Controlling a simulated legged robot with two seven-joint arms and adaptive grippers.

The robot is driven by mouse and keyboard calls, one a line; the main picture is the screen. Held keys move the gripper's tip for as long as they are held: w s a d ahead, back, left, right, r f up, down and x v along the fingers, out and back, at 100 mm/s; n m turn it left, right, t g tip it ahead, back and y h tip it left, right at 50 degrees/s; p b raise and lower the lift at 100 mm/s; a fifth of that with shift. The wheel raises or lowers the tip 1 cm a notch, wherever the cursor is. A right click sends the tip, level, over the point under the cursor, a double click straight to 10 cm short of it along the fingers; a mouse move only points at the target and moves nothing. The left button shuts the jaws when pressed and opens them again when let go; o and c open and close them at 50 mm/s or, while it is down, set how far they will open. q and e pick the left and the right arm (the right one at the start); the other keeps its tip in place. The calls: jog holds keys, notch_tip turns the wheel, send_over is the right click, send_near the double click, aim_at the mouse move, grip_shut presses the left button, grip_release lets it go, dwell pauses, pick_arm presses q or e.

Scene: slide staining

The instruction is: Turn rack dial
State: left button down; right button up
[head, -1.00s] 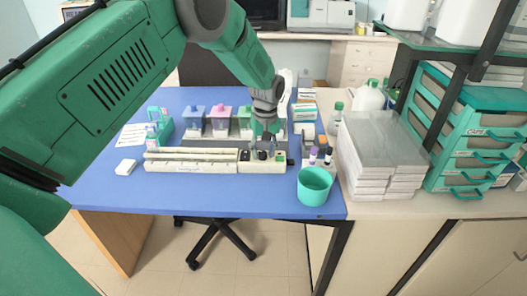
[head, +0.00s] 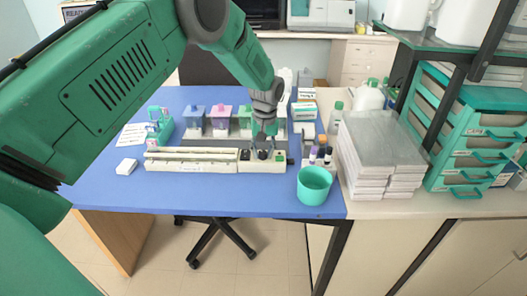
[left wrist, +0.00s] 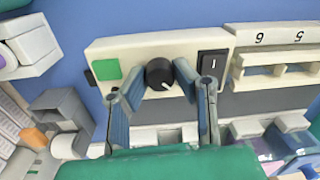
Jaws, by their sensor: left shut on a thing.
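The rack dial (left wrist: 160,74) is a round black knob with a white pointer mark on a cream control panel (left wrist: 130,47). In the left wrist view the pointer is toward the lower right. My left gripper (left wrist: 160,84) has a finger on each side of the dial and is shut on it. In the head view my left gripper (head: 264,152) is over the right end of the white rack (head: 190,166), and the dial is mostly hidden by the fingers. A green square button (left wrist: 107,69) and a black rocker switch (left wrist: 212,64) flank the dial. My right gripper is not in view.
A teal cup (head: 314,186) stands near the table's front right edge. Several staining jars with coloured lids (head: 220,118) stand behind the rack. Small bottles (head: 320,154) and stacked grey boxes (head: 375,155) are to the right. The blue table's front left is mostly clear.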

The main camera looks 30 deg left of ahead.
aim_at(265, 152)
pick_arm(q)
jog(key=m, duration=0.4)
jog(key=shift+w+r+p, duration=0.1)
jog(key=shift+p, duration=0.3)
jog(key=shift+m+t, duration=0.3)
jog(key=shift+m, duration=1.7)
jog(key=c, duration=1.6)
grip_release()
jog(key=shift+r, duration=0.1)
jog(key=r, duration=1.1)
jog(key=shift+d+r, duration=0.2)
jog(key=shift+r, duration=0.1)
